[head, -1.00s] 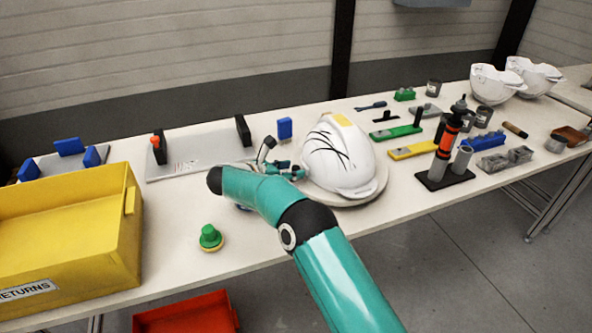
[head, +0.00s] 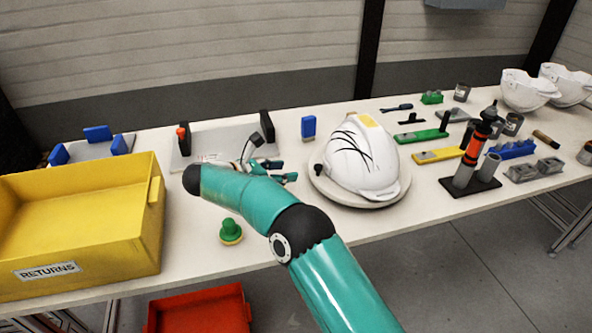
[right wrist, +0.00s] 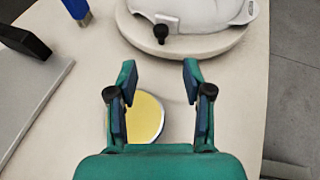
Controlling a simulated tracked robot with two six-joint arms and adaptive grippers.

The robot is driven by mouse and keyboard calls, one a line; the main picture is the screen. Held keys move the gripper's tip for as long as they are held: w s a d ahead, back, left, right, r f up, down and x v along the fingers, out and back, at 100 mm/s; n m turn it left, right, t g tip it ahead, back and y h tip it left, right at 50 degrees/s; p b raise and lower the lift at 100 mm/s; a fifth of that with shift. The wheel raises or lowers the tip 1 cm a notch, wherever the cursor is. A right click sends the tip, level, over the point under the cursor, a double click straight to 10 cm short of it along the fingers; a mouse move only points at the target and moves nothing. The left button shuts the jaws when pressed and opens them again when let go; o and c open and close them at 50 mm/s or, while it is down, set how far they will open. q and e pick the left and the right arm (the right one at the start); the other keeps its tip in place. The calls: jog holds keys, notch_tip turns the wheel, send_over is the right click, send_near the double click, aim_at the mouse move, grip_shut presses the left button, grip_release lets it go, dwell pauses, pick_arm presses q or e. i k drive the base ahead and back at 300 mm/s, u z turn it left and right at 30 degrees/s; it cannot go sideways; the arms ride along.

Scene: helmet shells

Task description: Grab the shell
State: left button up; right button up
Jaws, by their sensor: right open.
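A white helmet shell (head: 362,160) with black crack-like lines and a yellow patch rests dome-up on a round pale stand (head: 320,188). In the right wrist view the lower part of the shell (right wrist: 215,12) shows at the top, with a dark knob (right wrist: 160,33) at its near side. My right gripper (head: 287,171) is open and empty, just left of the shell and apart from it. In the right wrist view the gripper (right wrist: 159,72) points toward the stand, with bare table between its fingertips. My left gripper is not in view.
A yellow returns bin (head: 90,255) stands at the left. A green knob (head: 231,230) sits near the front edge. A pale-yellow disc (right wrist: 147,118) lies below my right gripper. Two upturned white shells (head: 527,92) (head: 566,84) and several tools are at the right.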

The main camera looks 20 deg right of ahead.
aim_at(361, 157)
jog(key=k, duration=1)
